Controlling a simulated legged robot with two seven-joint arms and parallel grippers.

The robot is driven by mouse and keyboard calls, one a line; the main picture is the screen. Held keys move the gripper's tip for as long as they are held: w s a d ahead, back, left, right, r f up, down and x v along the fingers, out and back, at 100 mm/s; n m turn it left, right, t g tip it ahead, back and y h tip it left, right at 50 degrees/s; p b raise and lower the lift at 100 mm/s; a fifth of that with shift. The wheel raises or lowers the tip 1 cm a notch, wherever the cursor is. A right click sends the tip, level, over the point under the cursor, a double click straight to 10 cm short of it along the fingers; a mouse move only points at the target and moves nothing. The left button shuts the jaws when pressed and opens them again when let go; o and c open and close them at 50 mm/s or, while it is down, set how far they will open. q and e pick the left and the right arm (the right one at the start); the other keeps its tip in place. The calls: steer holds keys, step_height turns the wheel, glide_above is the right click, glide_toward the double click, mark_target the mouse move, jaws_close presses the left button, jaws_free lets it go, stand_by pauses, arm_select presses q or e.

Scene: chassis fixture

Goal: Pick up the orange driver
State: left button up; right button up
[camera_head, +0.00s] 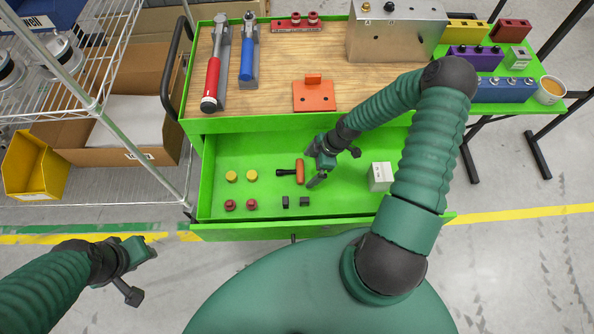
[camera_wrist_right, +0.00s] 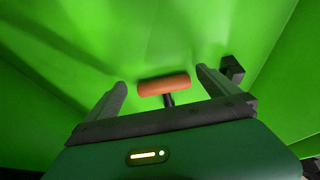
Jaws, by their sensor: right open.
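The orange driver (camera_head: 299,172) lies in the open green drawer (camera_head: 260,155), its orange handle toward my right gripper and its black shaft pointing left in the head view. In the right wrist view the driver's orange handle (camera_wrist_right: 164,85) lies between the two fingers, crosswise, with its dark shaft running back toward the palm. My right gripper (camera_head: 313,166) is open and empty, just right of the driver in the head view. My left gripper (camera_head: 137,271) is at lower left, outside the drawer, over the floor; whether its jaws are open is unclear.
In the drawer lie yellow pieces (camera_head: 252,174), dark red pieces (camera_head: 251,204), small black blocks (camera_head: 304,201) and a white block (camera_head: 380,177). A dark block (camera_wrist_right: 231,68) is near a finger in the wrist view. The wooden top (camera_head: 270,75) holds tools and a metal box (camera_head: 395,38).

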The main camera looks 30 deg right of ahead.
mark_target(301, 170)
steer(key=shift+w+a+f, duration=0.3)
steer(key=shift+w+a, duration=0.05)
steer(key=shift+a, duration=0.15)
steer(key=shift+w+a+f, duration=0.25)
steer(key=shift+w+a, duration=0.05)
steer(key=shift+a, duration=0.45)
steer(key=shift+d, duration=0.25)
steer(key=c, duration=1)
steer(key=shift+a, duration=0.1)
steer(key=c, duration=0.3)
steer(key=shift+c, duration=0.2)
steer(key=shift+r, duration=0.15)
